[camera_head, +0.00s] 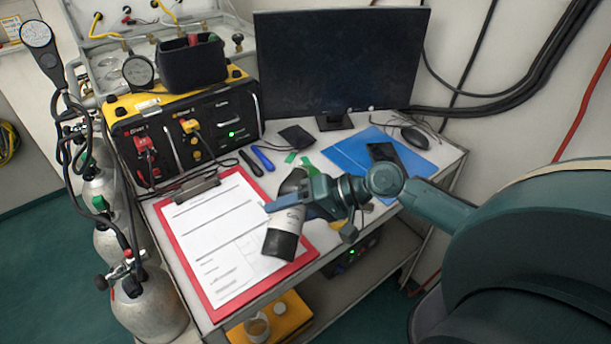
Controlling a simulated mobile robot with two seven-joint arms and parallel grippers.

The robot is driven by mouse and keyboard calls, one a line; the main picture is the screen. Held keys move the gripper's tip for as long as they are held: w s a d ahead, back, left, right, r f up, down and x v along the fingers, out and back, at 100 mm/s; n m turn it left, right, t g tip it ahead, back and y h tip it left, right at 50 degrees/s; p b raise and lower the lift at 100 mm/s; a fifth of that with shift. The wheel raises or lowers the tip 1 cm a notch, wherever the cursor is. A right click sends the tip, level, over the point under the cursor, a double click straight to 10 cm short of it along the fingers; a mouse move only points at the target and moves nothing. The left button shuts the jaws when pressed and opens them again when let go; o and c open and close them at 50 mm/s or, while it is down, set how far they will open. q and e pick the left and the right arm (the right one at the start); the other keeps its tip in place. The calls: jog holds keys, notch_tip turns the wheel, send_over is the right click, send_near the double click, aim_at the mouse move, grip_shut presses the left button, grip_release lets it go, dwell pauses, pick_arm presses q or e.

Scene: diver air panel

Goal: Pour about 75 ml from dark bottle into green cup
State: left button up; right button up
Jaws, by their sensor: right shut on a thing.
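My right gripper (312,206) is shut on the dark bottle (283,243), which has a white label band around its middle. The bottle is held tilted above the right part of the clipboard; I cannot tell whether liquid is leaving it. Small green patches (290,157) show just beyond the bottle's far end, partly covered by the bottle and gripper. I cannot tell whether they belong to the green cup, and no whole green cup shows. My left gripper is not in view.
A red clipboard (178,222) with paper lies along the table's front. Behind are a black-yellow air panel (215,115), a monitor (338,60) and a blue folder (350,150) with a dark phone. Gas cylinders (150,308) stand left.

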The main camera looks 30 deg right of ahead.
jog(key=shift+a+r+m+y+b, duration=0.1)
jog(key=shift+m+y+b, duration=0.2)
jog(key=shift+m+b, duration=0.1)
dwell(0.6)
jog(key=shift+r+g+p, duration=0.3)
jog(key=shift+r+p, duration=0.05)
jog(key=shift+p, duration=0.05)
dwell(0.4)
jog(key=shift+s+r+m+y, duration=0.1)
jog(key=shift+r+m+y, duration=0.05)
jog(key=shift+m+y, duration=0.2)
jog(key=shift+r+p, duration=0.2)
jog(key=shift+p, duration=0.15)
dwell(0.5)
